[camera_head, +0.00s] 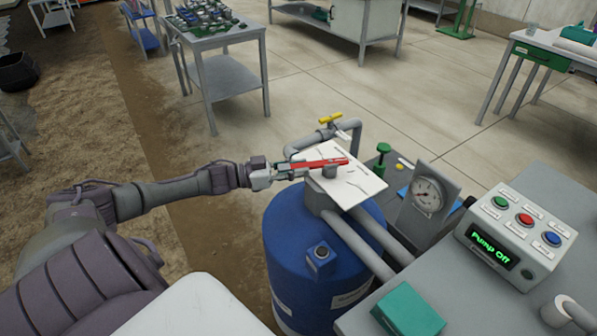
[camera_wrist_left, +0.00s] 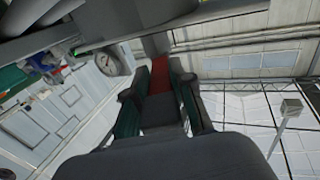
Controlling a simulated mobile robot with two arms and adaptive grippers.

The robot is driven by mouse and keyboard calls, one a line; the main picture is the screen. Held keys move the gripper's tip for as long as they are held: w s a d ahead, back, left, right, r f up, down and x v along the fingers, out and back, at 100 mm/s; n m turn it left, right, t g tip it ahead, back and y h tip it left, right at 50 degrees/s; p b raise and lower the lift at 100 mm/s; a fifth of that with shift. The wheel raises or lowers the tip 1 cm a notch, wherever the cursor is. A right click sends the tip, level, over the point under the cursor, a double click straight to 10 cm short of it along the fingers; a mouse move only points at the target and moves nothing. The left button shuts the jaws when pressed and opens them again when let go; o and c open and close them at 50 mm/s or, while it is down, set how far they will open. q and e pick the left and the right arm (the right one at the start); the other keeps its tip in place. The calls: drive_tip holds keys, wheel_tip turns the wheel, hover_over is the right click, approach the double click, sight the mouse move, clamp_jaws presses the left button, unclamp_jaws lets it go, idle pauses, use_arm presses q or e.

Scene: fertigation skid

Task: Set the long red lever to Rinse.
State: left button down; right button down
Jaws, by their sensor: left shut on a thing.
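The long red lever (camera_head: 326,163) lies over a white marked plate (camera_head: 357,187) on top of the blue drum (camera_head: 320,243). It runs roughly left to right, its free end towards my arm. My left gripper (camera_head: 277,172) is shut on the lever's left end. In the left wrist view the red lever (camera_wrist_left: 160,78) sits between the two fingers of my left gripper (camera_wrist_left: 157,90). The plate's lettering is too small to read, so I cannot tell which position the lever is at. My right gripper is not in view.
A yellow-handled valve (camera_head: 330,118) on grey pipes stands just behind the plate. A pressure gauge (camera_head: 427,194), a green knob (camera_head: 383,149) and a control box reading "Pump Off" (camera_head: 494,246) are to the right. A teal box (camera_head: 408,310) lies on the grey bench.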

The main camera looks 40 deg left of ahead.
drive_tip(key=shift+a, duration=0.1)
use_arm(q)
drive_tip(key=c, duration=1)
unclamp_jaws()
drive_tip(key=shift+c, duration=0.2)
drive_tip(key=shift+o, duration=0.2)
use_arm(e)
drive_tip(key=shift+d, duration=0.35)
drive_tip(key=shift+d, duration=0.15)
use_arm(q)
drive_tip(key=v, duration=1.2)
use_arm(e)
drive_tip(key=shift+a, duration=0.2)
